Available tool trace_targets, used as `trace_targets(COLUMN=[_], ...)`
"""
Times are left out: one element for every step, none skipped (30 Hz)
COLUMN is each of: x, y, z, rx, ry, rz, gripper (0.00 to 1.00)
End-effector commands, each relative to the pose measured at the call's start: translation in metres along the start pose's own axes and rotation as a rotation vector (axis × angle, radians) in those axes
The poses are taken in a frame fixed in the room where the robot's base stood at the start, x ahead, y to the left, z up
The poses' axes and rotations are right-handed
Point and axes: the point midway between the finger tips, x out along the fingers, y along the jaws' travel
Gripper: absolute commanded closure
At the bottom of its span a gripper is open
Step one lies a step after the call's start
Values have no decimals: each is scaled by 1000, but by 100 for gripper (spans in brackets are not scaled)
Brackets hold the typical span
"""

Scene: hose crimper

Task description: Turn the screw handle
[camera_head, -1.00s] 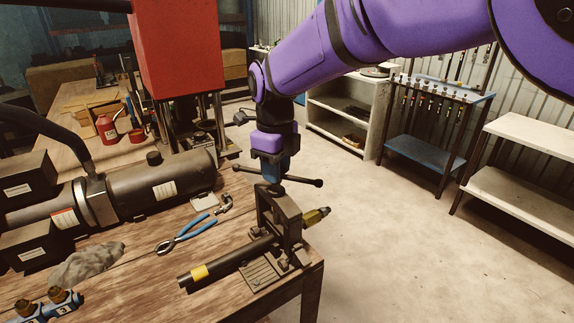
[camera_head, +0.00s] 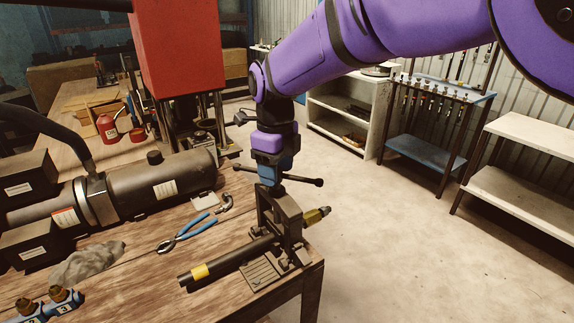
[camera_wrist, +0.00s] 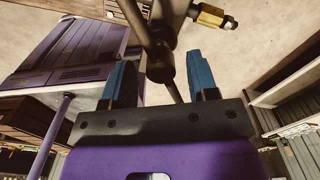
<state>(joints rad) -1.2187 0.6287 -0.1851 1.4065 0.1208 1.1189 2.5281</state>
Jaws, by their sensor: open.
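The screw handle (camera_head: 302,181) is a dark bar with ball ends on top of the screw of a black vise-like clamp (camera_head: 283,213). The clamp stands at the table corner over a dark hose (camera_head: 235,260) with a yellow band and a brass fitting (camera_head: 316,216). My gripper (camera_head: 270,184) points down over the middle of the handle, with its blue fingers open. In the wrist view, my gripper (camera_wrist: 162,68) has a finger on each side of the dark screw handle (camera_wrist: 160,58). Contact with the fingers cannot be told.
Blue-handled pliers (camera_head: 188,233), a grey rag (camera_head: 88,262) and a large dark cylinder (camera_head: 160,187) lie left of the clamp on the wooden table (camera_head: 140,290). A red machine (camera_head: 178,45) stands behind. The floor to the right is clear up to the shelves.

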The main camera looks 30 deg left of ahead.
Motion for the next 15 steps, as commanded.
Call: trace_targets(x=[-2, -3, -6, -9, -13, -19, -24, -30, -37, -43, -48, -56, -62, -68, -74], y=[0, 0, 0, 0, 0, 0, 0, 0, 0, 0, 0, 0, 0, 0, 0], z=[0, 0, 0, 0, 0, 1, 1, 0, 0, 1, 1, 0, 0, 1, 0], rx=[0, 0, 0, 0, 0, 0, 0, 0, 0, 0, 0, 0, 0, 0, 0], ry=[-1, -1, -2, -2, -3, -4, -5, -4, -4, -5, -4, -4, -3, -4, -3], rz=[-1, -1, -1, -1, -2, -2, -3, -2, -2, -2, -2, -2, -1, -2, -1], gripper=[46, 46, 46, 46, 46, 46, 46, 46, 46, 46, 46, 46, 46, 46, 46])
